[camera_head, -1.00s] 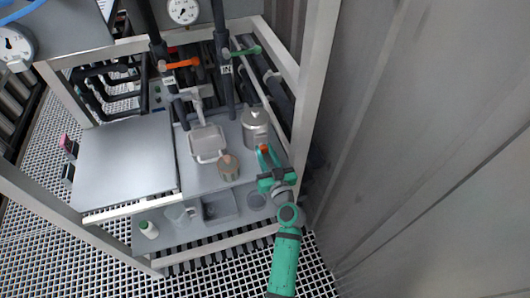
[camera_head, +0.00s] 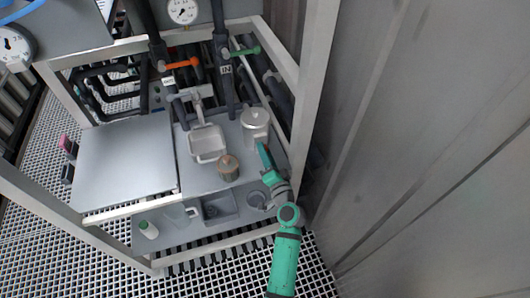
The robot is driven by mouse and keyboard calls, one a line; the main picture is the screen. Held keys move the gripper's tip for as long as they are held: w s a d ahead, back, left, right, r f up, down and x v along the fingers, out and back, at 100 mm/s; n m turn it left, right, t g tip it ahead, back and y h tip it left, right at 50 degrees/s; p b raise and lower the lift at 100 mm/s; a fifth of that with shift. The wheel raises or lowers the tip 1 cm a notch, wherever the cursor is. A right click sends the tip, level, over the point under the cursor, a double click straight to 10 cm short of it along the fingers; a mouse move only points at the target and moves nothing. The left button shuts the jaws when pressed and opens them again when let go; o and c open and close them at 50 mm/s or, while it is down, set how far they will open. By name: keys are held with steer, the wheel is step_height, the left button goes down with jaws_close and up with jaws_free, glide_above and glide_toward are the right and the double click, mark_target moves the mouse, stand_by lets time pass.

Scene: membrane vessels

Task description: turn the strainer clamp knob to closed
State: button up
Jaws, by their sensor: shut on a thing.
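The strainer is probably the silver lidded canister (camera_head: 255,120) standing at the right of the grey shelf. My gripper (camera_head: 261,146) is at its front lower side, seen nearly edge-on. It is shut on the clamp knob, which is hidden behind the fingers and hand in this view. The knob's angle cannot be seen.
A square pale basin (camera_head: 207,142) and a brown-lidded tin (camera_head: 228,167) stand left of my gripper. Orange (camera_head: 182,64) and green (camera_head: 245,51) valve handles sit on dark pipes behind. A frame post (camera_head: 312,90) and grey wall (camera_head: 430,150) bound the right side.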

steer(key=m, duration=0.3)
steer(key=shift+s+d+f+m, duration=0.1)
steer(key=shift+f+m, duration=0.1)
steer(key=shift+m, duration=0.1)
steer(key=m, duration=0.4)
steer(key=shift+m, duration=0.3)
steer(key=o, duration=1.1)
steer(key=shift+r, duration=0.1)
steer(key=shift+c, duration=0.2)
steer(key=v, duration=1)
steer(key=shift+s, duration=0.35)
